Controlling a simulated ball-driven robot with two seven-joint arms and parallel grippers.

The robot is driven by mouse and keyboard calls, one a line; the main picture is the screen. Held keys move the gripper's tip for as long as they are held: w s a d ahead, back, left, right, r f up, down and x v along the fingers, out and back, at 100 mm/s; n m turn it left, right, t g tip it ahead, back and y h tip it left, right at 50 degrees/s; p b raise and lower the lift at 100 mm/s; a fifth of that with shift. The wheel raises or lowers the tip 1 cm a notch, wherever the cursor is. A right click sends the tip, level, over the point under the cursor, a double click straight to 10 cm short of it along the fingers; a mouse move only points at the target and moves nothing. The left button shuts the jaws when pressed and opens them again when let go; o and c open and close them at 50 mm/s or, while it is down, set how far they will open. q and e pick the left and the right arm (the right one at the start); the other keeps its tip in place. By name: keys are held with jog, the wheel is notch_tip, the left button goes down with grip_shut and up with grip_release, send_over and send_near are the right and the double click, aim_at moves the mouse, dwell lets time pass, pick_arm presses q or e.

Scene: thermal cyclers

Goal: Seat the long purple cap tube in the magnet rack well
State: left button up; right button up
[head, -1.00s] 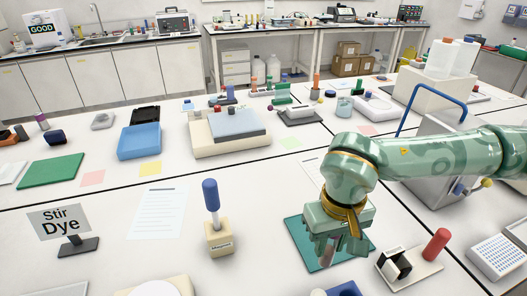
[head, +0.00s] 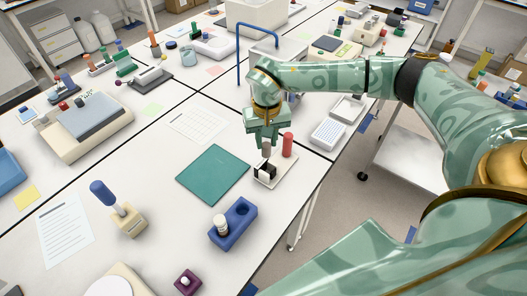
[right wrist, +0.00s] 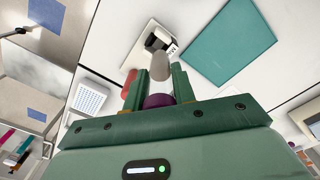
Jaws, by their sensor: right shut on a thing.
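My right gripper (head: 264,143) is shut on the long tube, over the cream plate. In the right wrist view the tube's purple cap (right wrist: 158,100) sits between the fingers, and its grey, translucent body (right wrist: 160,68) points away from them. The body also shows below the fingers in the head view (head: 266,149). The magnet rack looks to be the black and white block (head: 265,170) on the cream plate, with partly hidden lettering. The tube's lower end is at or just above this block; I cannot tell whether it touches. My left gripper is out of view.
A red cylinder (head: 287,145) stands on the same plate, close beside my right gripper. A teal mat (head: 213,174) lies bare to the left. A blue block (head: 233,225) holding a tube stands nearer. A white tray (head: 327,132) is at right, near the table edge.

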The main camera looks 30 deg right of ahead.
aim_at(268, 151)
jog(key=shift+w+d+f, duration=0.15)
jog(key=shift+w+d, duration=0.1)
jog(key=shift+d, duration=0.3)
jog(key=shift+p, duration=0.4)
jog(key=shift+f+b, duration=1.7)
jog(key=shift+f, duration=1.2)
jog(key=shift+p, duration=0.7)
